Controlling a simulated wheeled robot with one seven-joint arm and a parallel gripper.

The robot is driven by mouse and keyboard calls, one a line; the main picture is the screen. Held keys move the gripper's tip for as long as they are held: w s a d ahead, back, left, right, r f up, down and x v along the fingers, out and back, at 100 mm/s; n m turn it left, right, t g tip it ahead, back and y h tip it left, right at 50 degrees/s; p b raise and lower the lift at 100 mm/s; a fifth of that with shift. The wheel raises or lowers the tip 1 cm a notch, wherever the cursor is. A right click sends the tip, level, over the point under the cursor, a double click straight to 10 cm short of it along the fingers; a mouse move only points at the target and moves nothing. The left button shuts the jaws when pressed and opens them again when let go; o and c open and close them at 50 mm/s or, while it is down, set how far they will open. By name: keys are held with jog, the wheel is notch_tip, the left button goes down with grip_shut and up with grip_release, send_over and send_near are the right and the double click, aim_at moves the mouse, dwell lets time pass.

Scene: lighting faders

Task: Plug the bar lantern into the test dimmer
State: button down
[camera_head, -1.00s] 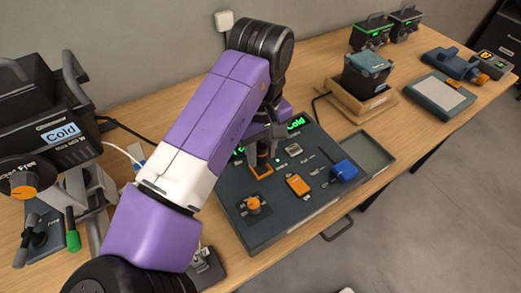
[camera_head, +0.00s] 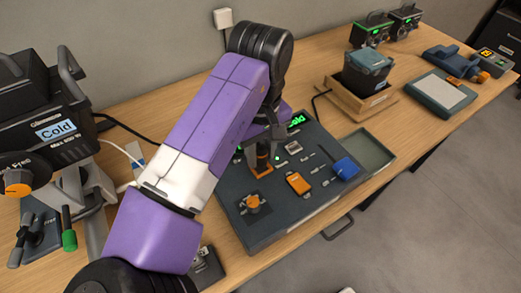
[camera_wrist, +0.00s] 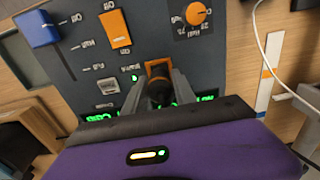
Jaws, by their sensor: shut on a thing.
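My gripper (camera_wrist: 160,92) is shut on a dark plug (camera_wrist: 159,90) over an orange-framed socket (camera_wrist: 156,67) in the test dimmer's panel. The socket shows in the head view (camera_head: 264,170), just below my fingers. Whether the plug is fully seated I cannot tell. The test dimmer (camera_head: 235,206) is a dark grey panel with a blue slider (camera_head: 345,168), an orange rocker switch (camera_head: 298,184), an orange knob (camera_head: 253,203) and a green display partly hidden by my arm. A lantern (camera_head: 35,110) with a label reading "Cold" stands at the left.
A white cable (camera_wrist: 258,50) runs beside the panel. An open grey tray (camera_head: 372,152) adjoins its right side. A dark block in a wooden cradle (camera_head: 362,103) stands behind. The table's front edge (camera_head: 395,175) lies close by on the right.

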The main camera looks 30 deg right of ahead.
jog(key=shift+f, duration=1.25)
dwell(2.2)
jog(key=c, duration=0.9)
grip_release()
jog(key=shift+s, duration=0.1)
jog(key=shift+d, duration=0.2)
jog(key=shift+a+r, duration=0.1)
jog(key=shift+r, duration=0.05)
